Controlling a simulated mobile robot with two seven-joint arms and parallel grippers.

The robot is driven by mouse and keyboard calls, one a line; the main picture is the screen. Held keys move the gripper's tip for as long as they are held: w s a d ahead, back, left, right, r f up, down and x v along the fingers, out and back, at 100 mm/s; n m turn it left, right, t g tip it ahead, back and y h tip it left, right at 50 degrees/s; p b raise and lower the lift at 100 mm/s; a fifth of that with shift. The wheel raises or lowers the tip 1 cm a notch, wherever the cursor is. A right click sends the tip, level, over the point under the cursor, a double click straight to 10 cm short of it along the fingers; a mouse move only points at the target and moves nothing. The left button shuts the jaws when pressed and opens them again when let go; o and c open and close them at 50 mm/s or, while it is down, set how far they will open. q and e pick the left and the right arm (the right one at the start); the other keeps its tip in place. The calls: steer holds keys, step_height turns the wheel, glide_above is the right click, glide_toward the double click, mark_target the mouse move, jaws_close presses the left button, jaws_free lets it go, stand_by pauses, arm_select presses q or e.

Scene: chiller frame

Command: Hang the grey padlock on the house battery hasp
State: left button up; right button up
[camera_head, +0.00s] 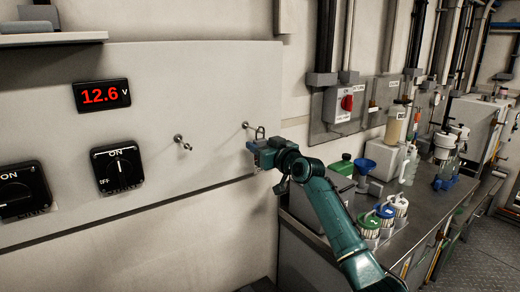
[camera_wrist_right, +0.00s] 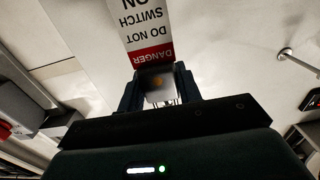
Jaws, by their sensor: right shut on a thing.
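My right gripper (camera_head: 262,150) is shut on the grey padlock, in front of the wall panel. The padlock's thin shackle (camera_head: 260,132) stands up above the jaws, close to the right-hand wall peg (camera_head: 247,126). I cannot tell whether the shackle is around that peg or only beside it. In the right wrist view the padlock body (camera_wrist_right: 158,84) sits between the two dark fingers. Two black rotary switches (camera_head: 117,165) are on the panel at the left. No hasp is clearly recognisable as the house battery's. My left gripper is out of view.
A second peg (camera_head: 182,142) sticks out from the panel. A red 12.6 V display (camera_head: 101,95) is above the switches. In the right wrist view a danger tag (camera_wrist_right: 147,35) shows upside down beyond the padlock. A bench (camera_head: 425,205) with bottles and a blue funnel stands at right.

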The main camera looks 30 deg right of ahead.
steer(key=shift+r, duration=0.55)
steer(key=s+d+b, duration=0.2)
steer(key=s+b, duration=0.1)
steer(key=s, duration=1.5)
steer(key=shift+d, duration=0.25)
steer(key=shift+w, duration=0.1)
